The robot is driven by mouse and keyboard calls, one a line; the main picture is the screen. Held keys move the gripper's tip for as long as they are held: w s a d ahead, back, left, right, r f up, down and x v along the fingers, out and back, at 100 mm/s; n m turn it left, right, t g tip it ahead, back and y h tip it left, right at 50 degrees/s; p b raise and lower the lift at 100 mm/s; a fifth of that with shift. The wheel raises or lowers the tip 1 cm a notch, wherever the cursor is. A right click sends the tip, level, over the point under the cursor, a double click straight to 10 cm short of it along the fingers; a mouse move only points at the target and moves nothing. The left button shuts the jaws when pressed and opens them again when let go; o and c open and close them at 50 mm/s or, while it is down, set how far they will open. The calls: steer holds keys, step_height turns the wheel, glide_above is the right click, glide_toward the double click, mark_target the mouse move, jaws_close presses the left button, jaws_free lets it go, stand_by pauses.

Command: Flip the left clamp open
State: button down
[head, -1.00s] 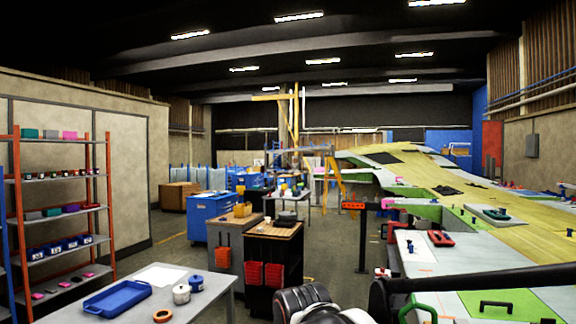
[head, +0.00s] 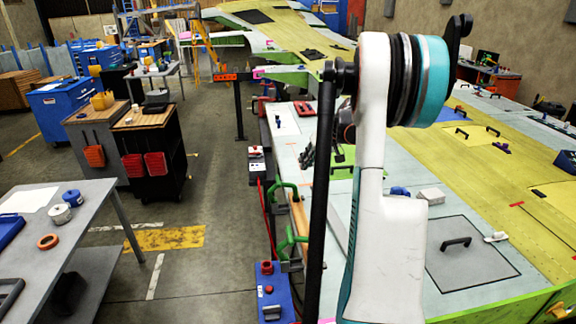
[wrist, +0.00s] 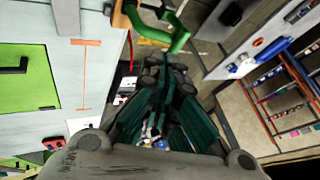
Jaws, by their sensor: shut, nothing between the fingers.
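Two clamps with green handles sit along the jig's near-left edge in the head view, the farther clamp (head: 284,190) and the nearer clamp (head: 289,240). Both handles stick out toward the aisle; whether either is latched is hard to tell. In the wrist view, a green clamp handle (wrist: 166,38) lies just beyond my gripper (wrist: 168,72), by a wooden strip. I cannot tell which clamp it is. The dark-teal fingers are shut with nothing between them, and contact with the handle is not clear. In the head view my arm hides part of the jig, and I cannot make out the gripper.
A blue box (head: 273,292) with a red knob is at the jig's near-left corner. A grey table (head: 85,215) holds a blue tray, pots and an orange ring. Two tool carts stand behind it. The aisle floor (head: 195,270) between table and jig is open.

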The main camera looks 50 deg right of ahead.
steer(key=d, duration=0.1)
steer(key=s+d, duration=0.1)
steer(key=shift+s+d+r, duration=0.1)
steer(key=shift+s+d, duration=0.15)
steer(key=shift+d, duration=0.05)
steer(key=x, duration=1)
steer(key=shift+w+a, duration=0.1)
steer(key=shift+w, duration=0.1)
steer(key=w+a, duration=0.1)
steer(key=w+a+p, duration=0.1)
steer(key=shift+a+r, duration=0.15)
steer(key=shift+a, duration=0.15)
steer(key=shift+w+a, duration=0.2)
steer(key=shift+w, duration=0.05)
steer(key=shift+w+a, duration=0.1)
steer(key=shift+w+a+r, duration=0.1)
steer(key=shift+w+a, duration=0.05)
steer(key=shift+a, duration=0.15)
steer(key=shift+h, duration=0.3)
